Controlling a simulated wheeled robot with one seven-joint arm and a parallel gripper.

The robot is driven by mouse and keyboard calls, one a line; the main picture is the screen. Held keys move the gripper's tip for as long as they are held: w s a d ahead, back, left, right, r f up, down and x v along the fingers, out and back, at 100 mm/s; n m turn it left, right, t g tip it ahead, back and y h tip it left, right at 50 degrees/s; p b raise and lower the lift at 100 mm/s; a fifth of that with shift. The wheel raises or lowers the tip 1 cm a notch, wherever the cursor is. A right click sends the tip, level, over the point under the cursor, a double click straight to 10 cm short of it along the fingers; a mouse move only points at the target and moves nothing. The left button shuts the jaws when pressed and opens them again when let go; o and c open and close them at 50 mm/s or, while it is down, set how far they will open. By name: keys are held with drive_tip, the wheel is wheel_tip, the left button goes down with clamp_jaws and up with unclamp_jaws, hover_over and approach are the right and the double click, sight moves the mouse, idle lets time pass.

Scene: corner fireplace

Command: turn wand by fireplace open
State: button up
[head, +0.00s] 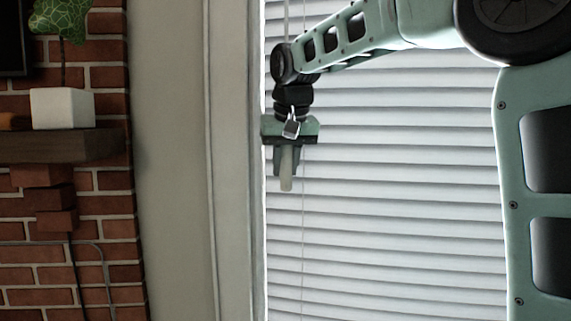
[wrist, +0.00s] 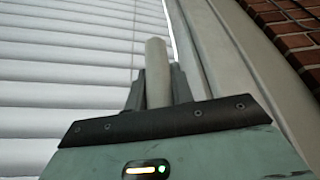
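The wand is a pale, smooth rod hanging in front of the white window blind (head: 400,200) at its left edge. Its rounded lower end (head: 287,182) sticks out below my gripper (head: 286,168) in the head view. In the wrist view the wand (wrist: 157,65) stands between the two dark fingers of my gripper (wrist: 158,88), with a finger against each side and no clear gap. My gripper looks shut on the wand. The middle part of the wand is hidden behind my gripper and wrist in the head view. The blind's slats look mostly closed and overlapping.
The pale window frame (head: 232,160) is close to the left of my gripper. Farther left are the brick fireplace wall (head: 105,220), a dark mantel (head: 60,147) and a white planter (head: 62,108). A thin cord (head: 303,240) hangs just right of the wand.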

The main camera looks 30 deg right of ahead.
drive_tip(key=shift+m, duration=0.4)
drive_tip(key=m+h, duration=0.1)
drive_tip(key=m, duration=0.2)
drive_tip(key=shift+d+m+g+h, duration=0.1)
drive_tip(key=shift+m+g+h, duration=0.2)
drive_tip(key=shift+g, duration=0.1)
drive_tip(key=m+g+h, duration=0.1)
drive_tip(key=m, duration=0.2)
drive_tip(key=shift+s+d+r+m, duration=0.1)
drive_tip(key=shift+m, duration=0.2)
drive_tip(key=m+g, duration=0.1)
drive_tip(key=m, duration=0.3)
drive_tip(key=shift+s+g+h+p, duration=0.1)
drive_tip(key=shift+g+h+p, duration=0.2)
drive_tip(key=shift+g+p, duration=0.1)
drive_tip(key=shift+s+m+g+p, duration=0.1)
drive_tip(key=shift+m+g+p, duration=0.45)
drive_tip(key=shift+m, duration=1.35)
drive_tip(key=o, duration=1)
